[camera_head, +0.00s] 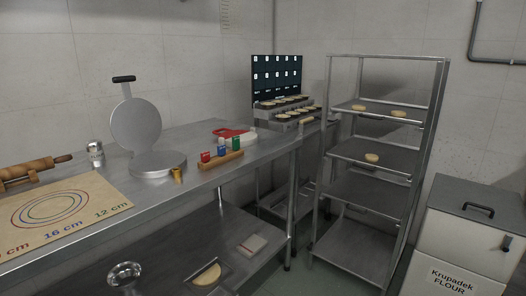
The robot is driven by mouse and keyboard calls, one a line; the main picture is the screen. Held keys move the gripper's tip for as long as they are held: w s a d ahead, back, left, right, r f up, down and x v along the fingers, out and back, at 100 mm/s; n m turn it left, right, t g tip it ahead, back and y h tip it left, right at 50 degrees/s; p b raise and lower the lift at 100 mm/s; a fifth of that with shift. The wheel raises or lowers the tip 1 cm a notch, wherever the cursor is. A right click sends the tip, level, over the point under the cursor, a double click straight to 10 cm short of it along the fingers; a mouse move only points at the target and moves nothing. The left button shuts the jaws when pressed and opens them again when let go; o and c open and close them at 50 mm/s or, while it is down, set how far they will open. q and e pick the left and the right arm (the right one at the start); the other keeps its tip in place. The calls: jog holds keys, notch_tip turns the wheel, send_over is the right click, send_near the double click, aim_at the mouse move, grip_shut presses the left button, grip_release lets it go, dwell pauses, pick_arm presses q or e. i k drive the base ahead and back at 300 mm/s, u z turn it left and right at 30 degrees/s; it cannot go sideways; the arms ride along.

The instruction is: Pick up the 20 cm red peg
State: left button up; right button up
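A red peg (205,157) stands at the left end of a wooden block (222,160) on the steel table. A blue peg (221,144) and a green peg (236,144) stand to its right in the same block. Any size marking on the pegs is too small to read. Neither of my grippers is in view.
The steel table (200,136) also bears a round press (136,122) with its lid raised, a small brass-coloured piece (177,175), a red tool (230,133), a marked mat (90,199) and a rolling pin (34,168). A shelf rack (375,188) stands to the right.

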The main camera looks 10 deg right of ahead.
aim_at(205, 156)
jog(key=z, duration=0.3)
jog(key=i, duration=0.8)
jog(key=u, duration=0.75)
jog(key=i, duration=0.7)
jog(key=u, duration=0.75)
